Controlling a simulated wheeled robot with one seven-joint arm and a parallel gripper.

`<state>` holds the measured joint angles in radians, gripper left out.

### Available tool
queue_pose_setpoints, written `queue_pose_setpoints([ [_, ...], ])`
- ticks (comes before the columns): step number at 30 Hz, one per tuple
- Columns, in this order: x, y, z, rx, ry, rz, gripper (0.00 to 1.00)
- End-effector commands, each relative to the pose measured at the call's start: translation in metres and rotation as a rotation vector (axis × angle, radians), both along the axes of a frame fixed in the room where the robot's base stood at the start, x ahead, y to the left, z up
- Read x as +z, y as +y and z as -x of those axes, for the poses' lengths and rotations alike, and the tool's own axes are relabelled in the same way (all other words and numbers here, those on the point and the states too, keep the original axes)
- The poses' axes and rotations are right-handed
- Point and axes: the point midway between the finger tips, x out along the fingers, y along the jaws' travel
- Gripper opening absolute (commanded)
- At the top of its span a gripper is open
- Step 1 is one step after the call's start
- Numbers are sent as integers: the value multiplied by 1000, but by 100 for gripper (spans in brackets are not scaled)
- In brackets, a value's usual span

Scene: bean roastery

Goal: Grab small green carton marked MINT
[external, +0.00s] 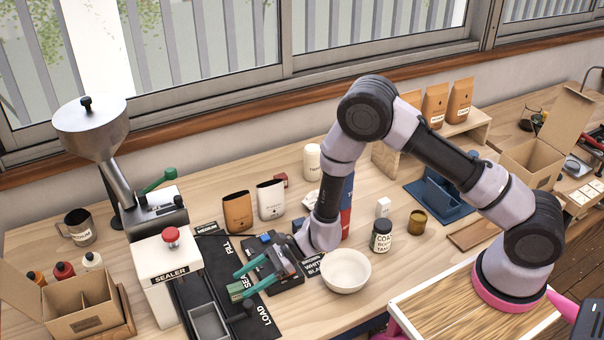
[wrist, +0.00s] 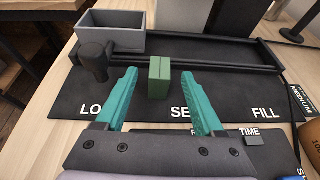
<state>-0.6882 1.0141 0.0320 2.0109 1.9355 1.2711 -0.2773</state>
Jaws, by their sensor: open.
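A small green carton (wrist: 159,80) stands upright on the black mat, near the SEAL lettering, in the wrist view. No MINT marking is readable on it. In the external view the carton (external: 236,291) is partly hidden by a finger. My gripper (wrist: 160,74) is open, with its teal fingers on either side of the carton and a gap showing on both sides. In the external view my gripper (external: 241,283) reaches low over the mat from the right.
A grey bin (wrist: 110,40) sits on the rail at the mat's LOAD end. The white sealer (external: 167,262) stands left of my gripper. A white bowl (external: 346,271) is close on the right. A dark jar (external: 381,237) and brown cup (external: 417,222) stand farther right.

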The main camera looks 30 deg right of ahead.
Motion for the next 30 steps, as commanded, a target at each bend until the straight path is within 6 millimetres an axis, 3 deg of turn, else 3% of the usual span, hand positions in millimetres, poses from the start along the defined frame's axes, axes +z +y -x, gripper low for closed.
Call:
queue_pose_setpoints([
  [6, -11, 30, -1, 4, -1, 0, 70],
  [15, -13, 35, -2, 1, -1, 0, 70],
  [17, -13, 35, -2, 1, -1, 0, 51],
  [21, -13, 35, -2, 1, -1, 0, 0],
  [30, -11, 35, -2, 2, -2, -1, 0],
])
